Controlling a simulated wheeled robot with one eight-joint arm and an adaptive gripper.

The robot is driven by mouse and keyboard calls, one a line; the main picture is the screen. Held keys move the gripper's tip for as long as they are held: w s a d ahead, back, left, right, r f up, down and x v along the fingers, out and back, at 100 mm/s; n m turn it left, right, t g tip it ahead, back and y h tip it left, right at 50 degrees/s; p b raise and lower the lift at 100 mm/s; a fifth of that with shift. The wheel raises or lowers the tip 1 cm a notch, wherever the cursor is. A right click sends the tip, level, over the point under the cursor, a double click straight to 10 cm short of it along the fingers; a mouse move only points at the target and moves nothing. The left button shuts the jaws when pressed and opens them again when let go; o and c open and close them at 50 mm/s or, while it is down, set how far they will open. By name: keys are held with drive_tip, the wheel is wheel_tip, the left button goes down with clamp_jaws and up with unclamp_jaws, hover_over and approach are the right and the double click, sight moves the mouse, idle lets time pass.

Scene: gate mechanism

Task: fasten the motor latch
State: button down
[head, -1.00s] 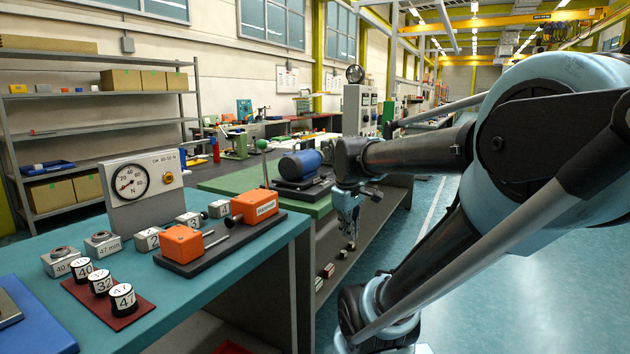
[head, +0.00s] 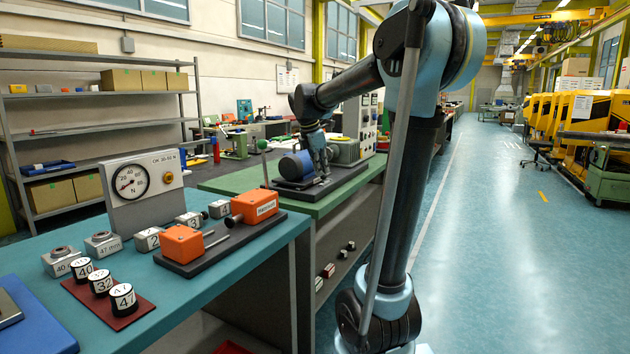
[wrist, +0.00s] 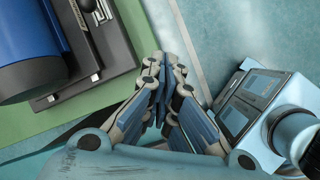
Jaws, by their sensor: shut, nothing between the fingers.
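The blue motor (head: 296,165) sits on a dark base plate (head: 330,184) on the green bench. It also shows at the left of the wrist view (wrist: 28,45), cut off by the frame. Beside it there, a dark slim lever-like part (wrist: 82,22) lies on the plate; I cannot tell whether it is the latch or how it stands. My gripper (head: 324,178) points down and overlaps the motor's right side in the head view. In the wrist view my gripper (wrist: 166,65) is shut and empty, apart from the motor and plate, near the bench's front edge.
A grey ribbed unit (head: 346,150) stands right of the motor. The nearer teal bench (head: 225,290) carries a force gauge (head: 140,190), orange blocks (head: 183,245) and numbered weights (head: 122,299). The floor to the right (head: 500,270) is clear.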

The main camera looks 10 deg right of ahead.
drive_tip(key=w+a+r+n, duration=0.2)
drive_tip(key=w+a+n, duration=0.2)
drive_tip(key=w, duration=0.5)
drive_tip(key=shift+n+h, duration=0.3)
drive_tip(key=shift+n, duration=0.2)
drive_tip(key=x, duration=1)
drive_tip(key=shift+w+r, duration=0.15)
drive_tip(key=shift+w+d, duration=0.1)
drive_tip(key=shift+w+d, duration=0.55)
drive_tip(key=shift+w, duration=0.25)
drive_tip(key=shift+w+d, duration=0.6)
drive_tip(key=shift+w, duration=0.2)
drive_tip(key=v, duration=1)
drive_tip(key=shift+s, duration=0.15)
